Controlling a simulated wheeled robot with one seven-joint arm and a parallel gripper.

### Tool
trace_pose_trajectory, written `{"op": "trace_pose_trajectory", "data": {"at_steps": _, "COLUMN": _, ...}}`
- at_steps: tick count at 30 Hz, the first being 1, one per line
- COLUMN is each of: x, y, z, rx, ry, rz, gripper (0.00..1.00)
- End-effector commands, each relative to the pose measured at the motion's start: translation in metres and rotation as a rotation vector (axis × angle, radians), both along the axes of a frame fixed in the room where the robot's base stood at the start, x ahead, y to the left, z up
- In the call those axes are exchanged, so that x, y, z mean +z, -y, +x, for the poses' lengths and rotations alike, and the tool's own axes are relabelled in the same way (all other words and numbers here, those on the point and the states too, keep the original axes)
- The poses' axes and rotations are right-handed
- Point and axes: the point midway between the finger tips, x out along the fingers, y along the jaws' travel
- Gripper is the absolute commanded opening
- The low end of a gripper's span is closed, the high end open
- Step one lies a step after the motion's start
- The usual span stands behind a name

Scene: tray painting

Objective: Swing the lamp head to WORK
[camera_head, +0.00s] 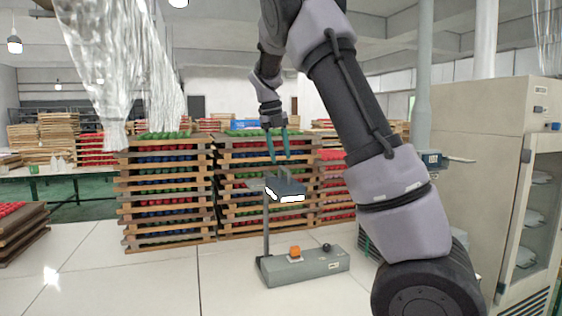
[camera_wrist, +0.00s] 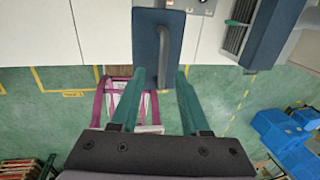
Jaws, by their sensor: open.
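The lamp has a grey base box (camera_head: 312,267) with an orange button (camera_head: 295,251) and a dark knob, and a thin upright post (camera_head: 266,228). Its dark flat head (camera_head: 287,188), with bright strips along the edge, sits at the top. In the wrist view the head (camera_wrist: 147,40) is a dark blue plate with a grey bar handle (camera_wrist: 163,45). My gripper (camera_head: 279,160) points down with teal fingers just above the head. In the wrist view the open fingers (camera_wrist: 160,74) lie either side of the handle's near end; I cannot tell whether they touch it. The WORK mark is not readable.
Stacked wooden trays of coloured pieces (camera_head: 165,195) stand behind the lamp. A beige cabinet (camera_head: 480,150) is at the right. The white worktop (camera_head: 160,285) is clear left of the lamp. Blue crates (camera_wrist: 280,130) and a magenta frame (camera_wrist: 98,105) show below in the wrist view.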

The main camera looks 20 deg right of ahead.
Motion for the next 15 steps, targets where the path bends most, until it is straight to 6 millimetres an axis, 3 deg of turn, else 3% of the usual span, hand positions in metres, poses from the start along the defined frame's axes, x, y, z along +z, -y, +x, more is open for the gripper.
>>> {"op": "trace_pose_trajectory", "data": {"at_steps": 6, "x": 0.045, "y": -0.01, "z": 0.0, "rx": 0.001, "ry": 0.005, "rz": 0.001, "gripper": 0.46}}
{"op": "trace_pose_trajectory", "data": {"at_steps": 15, "x": 0.077, "y": -0.016, "z": 0.0, "rx": 0.001, "ry": 0.002, "rz": 0.001, "gripper": 0.46}}
